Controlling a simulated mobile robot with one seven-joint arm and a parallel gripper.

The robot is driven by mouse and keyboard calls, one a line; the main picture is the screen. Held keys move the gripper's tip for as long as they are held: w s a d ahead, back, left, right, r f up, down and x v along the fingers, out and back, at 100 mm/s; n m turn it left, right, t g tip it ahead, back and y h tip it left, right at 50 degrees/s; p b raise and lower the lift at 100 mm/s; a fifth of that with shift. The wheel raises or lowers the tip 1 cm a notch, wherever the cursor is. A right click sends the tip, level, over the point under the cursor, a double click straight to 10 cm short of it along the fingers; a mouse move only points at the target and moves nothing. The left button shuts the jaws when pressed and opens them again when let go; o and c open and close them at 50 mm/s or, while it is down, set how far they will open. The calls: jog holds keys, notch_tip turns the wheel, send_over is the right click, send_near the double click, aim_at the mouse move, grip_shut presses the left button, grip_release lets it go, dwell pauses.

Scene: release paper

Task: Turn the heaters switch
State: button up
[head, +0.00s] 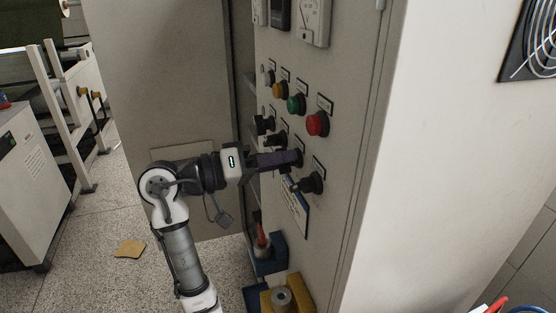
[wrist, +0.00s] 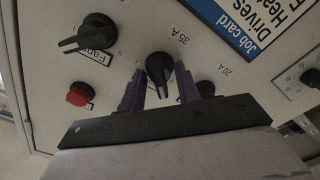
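My gripper (head: 293,158) reaches the grey control panel from the left in the head view. In the wrist view its two purple fingers (wrist: 160,90) are open, one on each side of a black rotary switch (wrist: 160,72) with a pointed handle. Gaps show between the fingers and the handle, so the switch is not clamped. The markings 35 A and 20 A stand near it. No heaters label can be read; part of the switch's surround is hidden by the gripper. In the head view my gripper mostly hides this switch.
Another black switch (wrist: 90,34), its label seemingly reading Fans, is beside it and shows in the head view (head: 312,182). A red button (head: 318,123) is above. A job card (wrist: 245,28) is nearby. An open cabinet door (head: 165,80) stands behind my arm.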

jog(key=shift+a, duration=0.1)
jog(key=b+v, duration=0.3)
jog(key=v, duration=1)
jog(key=shift+a+b, duration=0.25)
jog(key=shift+b, duration=0.1)
jog(key=shift+s, duration=0.15)
